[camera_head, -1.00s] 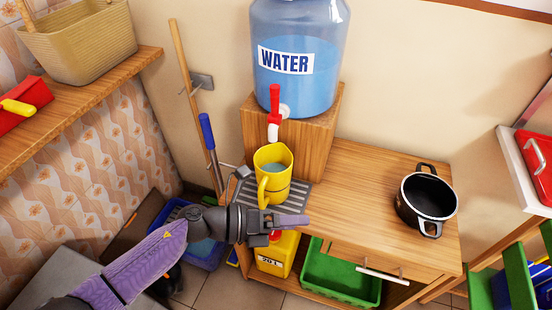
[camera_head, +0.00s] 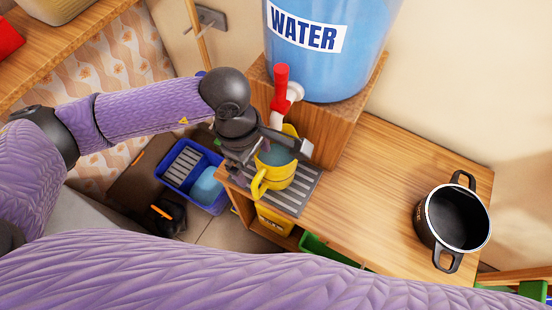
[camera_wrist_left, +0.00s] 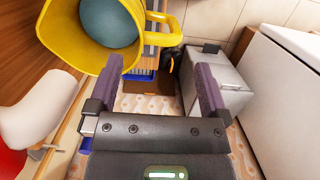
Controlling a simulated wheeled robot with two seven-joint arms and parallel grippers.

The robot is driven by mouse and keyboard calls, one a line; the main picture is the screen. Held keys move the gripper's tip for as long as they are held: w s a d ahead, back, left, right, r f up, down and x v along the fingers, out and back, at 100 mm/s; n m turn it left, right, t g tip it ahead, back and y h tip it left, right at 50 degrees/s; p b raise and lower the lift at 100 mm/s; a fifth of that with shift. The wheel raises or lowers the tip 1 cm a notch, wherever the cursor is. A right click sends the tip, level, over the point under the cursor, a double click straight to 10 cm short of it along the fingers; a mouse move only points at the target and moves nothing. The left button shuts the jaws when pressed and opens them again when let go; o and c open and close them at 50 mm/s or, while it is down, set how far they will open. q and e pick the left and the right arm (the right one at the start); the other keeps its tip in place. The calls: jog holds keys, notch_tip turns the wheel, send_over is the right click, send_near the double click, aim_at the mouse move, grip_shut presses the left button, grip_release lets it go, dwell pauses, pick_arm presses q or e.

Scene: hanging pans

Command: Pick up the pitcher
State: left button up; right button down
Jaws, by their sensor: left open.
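The yellow pitcher (camera_head: 278,183) stands on the slatted grate (camera_head: 292,201) in front of the water dispenser's red-and-white tap (camera_head: 281,90), with bluish water inside. Its handle points to the front left. My left gripper (camera_head: 281,148) reaches in from the left at the pitcher's rim and hides part of it. In the left wrist view the gripper (camera_wrist_left: 157,78) is open; the pitcher (camera_wrist_left: 60,30) is at the upper left, and its handle appears between the finger lines beyond the tips. One finger overlaps the pitcher; contact cannot be told. My right gripper is not in view.
The water tank (camera_head: 335,60) stands on a wooden block behind the pitcher. A black pot (camera_head: 453,220) sits at the right of the wooden counter (camera_head: 365,205). A blue crate (camera_head: 187,180) is on the floor at left. The counter middle is clear.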

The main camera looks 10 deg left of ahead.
aim_at(257, 175)
pick_arm(q)
jog(key=f, duration=0.2)
jog(key=f+b, duration=0.1)
jog(key=f, duration=0.3)
jog(key=shift+s+d+f, duration=0.2)
jog(key=shift+s+d, duration=0.1)
jog(key=shift+r, duration=0.15)
grip_shut()
